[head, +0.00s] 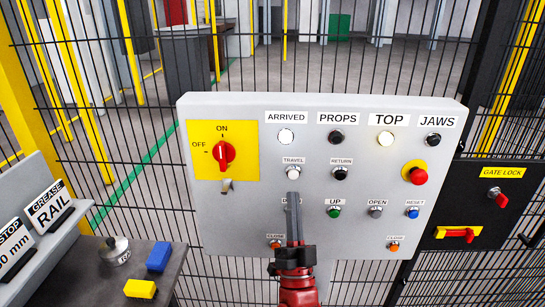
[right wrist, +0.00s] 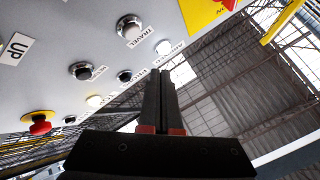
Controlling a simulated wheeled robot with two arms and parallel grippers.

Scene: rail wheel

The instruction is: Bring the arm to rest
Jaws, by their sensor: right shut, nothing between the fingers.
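My right gripper (head: 293,200) is shut and empty, pointing up in front of the grey control panel (head: 262,220). In the head view it covers part of a label and whatever is under it, below the TRAVEL button (head: 292,172). In the right wrist view the two dark fingers (right wrist: 160,78) are together, with the panel (right wrist: 60,30) above and to the left. I cannot tell whether the fingers touch the panel; they look apart from it. My left gripper is not in view.
The panel has a red rotary switch (head: 223,154), lit TOP lamp (head: 385,139) and red mushroom button (head: 417,173). A black gate lock box (head: 480,215) is at right. Yellow (head: 140,288) and blue blocks (head: 159,256) lie on a bench at left. Mesh fence stands behind.

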